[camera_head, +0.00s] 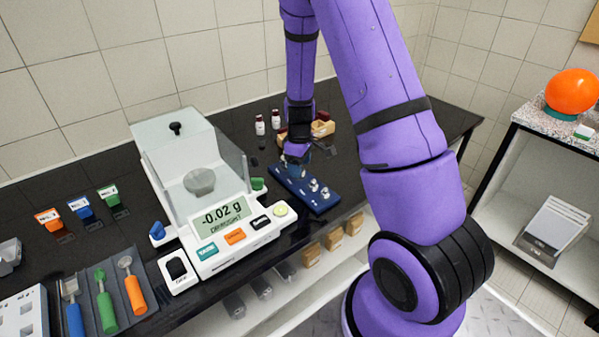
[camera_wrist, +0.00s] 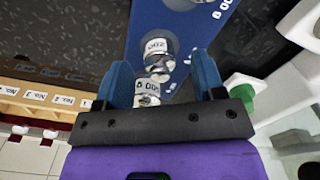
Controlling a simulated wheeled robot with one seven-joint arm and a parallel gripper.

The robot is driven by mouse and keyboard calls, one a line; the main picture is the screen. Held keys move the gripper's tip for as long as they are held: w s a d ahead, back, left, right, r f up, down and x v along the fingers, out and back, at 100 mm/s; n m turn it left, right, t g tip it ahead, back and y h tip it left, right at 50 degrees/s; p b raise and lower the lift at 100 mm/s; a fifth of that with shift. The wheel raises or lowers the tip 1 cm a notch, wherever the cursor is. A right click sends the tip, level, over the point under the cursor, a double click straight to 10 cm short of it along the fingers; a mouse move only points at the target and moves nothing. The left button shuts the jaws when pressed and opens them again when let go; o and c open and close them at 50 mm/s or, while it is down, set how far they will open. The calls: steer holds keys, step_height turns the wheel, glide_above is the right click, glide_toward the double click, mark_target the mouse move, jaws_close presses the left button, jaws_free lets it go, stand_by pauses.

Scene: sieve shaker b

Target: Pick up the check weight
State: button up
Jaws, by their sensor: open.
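A dark blue weight tray (camera_head: 302,190) lies on the black bench right of the balance, with several small silvery weights on it. In the wrist view the blue tray (camera_wrist: 215,45) fills the top middle. Two metallic weights with white labels, a farther one (camera_wrist: 158,52) and a nearer one (camera_wrist: 147,92), appear between the two blue fingers. My gripper (camera_wrist: 161,65) is open and over the tray; I see no finger touching a weight. In the head view my gripper (camera_head: 297,157) is at the tray's far end, partly hidden by my wrist.
The white balance (camera_head: 215,238), with a glass draft shield, stands close left of the tray. Small bottles (camera_head: 268,123) and a wooden rack (camera_head: 322,128) stand behind. Colored-handled tools (camera_head: 105,300) lie at the front left. A green item (camera_wrist: 240,85) sits right of my fingers.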

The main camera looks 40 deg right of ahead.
steer(key=shift+f, duration=0.9)
jaws_close()
steer(key=shift+r, duration=0.2)
